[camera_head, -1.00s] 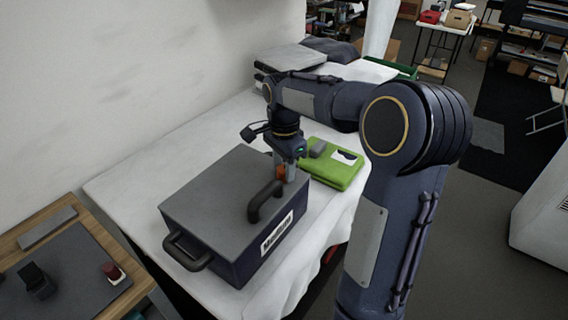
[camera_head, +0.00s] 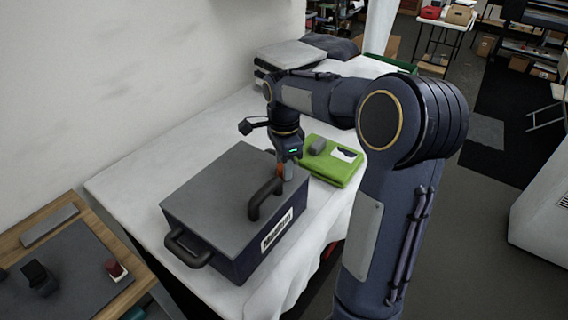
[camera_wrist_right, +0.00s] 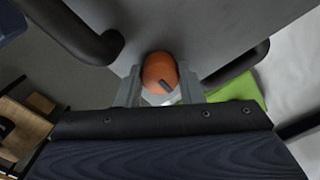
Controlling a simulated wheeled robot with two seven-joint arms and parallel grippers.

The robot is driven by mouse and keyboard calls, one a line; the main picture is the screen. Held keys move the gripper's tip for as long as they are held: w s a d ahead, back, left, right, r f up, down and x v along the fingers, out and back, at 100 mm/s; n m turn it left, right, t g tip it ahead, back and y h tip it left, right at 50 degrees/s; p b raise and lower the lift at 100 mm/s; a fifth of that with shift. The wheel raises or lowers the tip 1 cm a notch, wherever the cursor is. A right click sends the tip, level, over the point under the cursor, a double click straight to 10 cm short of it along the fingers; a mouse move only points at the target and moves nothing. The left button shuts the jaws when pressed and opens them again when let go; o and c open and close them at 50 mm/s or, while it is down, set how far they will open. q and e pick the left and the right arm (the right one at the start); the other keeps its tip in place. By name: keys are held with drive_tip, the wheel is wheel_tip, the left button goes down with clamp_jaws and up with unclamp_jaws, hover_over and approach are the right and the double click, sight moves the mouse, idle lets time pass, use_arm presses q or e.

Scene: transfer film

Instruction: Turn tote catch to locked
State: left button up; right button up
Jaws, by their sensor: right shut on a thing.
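The tote (camera_head: 222,192) is a dark box with a grey lid, a black handle on top, another on its near left end and a white label. The orange catch (camera_head: 281,170) is at the lid's right side. It also shows in the right wrist view (camera_wrist_right: 159,72), round, with a small dark mark. My right gripper (camera_head: 286,170) points down over it and is shut on the catch, one finger on each side. The fingers partly hide the catch in the head view. My left gripper is not in view.
The tote's top handle (camera_head: 265,198) stands close to my right gripper. A wooden bench with a grey mat (camera_head: 75,272) is at the lower left.

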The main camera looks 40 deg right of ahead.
drive_tip(key=o, duration=1)
drive_tip(key=shift+r, duration=0.15)
wheel_tip(320, 180, up, 8)
drive_tip(key=shift+f+b, duration=0.2)
drive_tip(key=shift+b, duration=0.1)
drive_tip(key=shift+s+a+n, duration=0.15)
drive_tip(key=shift+s+n, duration=0.15)
drive_tip(key=shift+s, duration=0.05)
drive_tip(key=s+a+f+n+t+y, duration=0.2)
drive_tip(key=s+a+f+n, duration=0.2)
drive_tip(key=s+a+n, duration=0.3)
drive_tip(key=s+a+f+n+t+y, duration=0.1)
drive_tip(key=s+a+f+n+t, duration=0.2)
drive_tip(key=s+a+n, duration=0.5)
drive_tip(key=s+f+n, duration=0.1)
drive_tip(key=s+n, duration=0.3)
drive_tip(key=shift+s+a+f+t+y+b, duration=0.3)
drive_tip(key=shift+s+f+y+b, duration=0.05)
drive_tip(key=shift+f+y+b, duration=0.05)
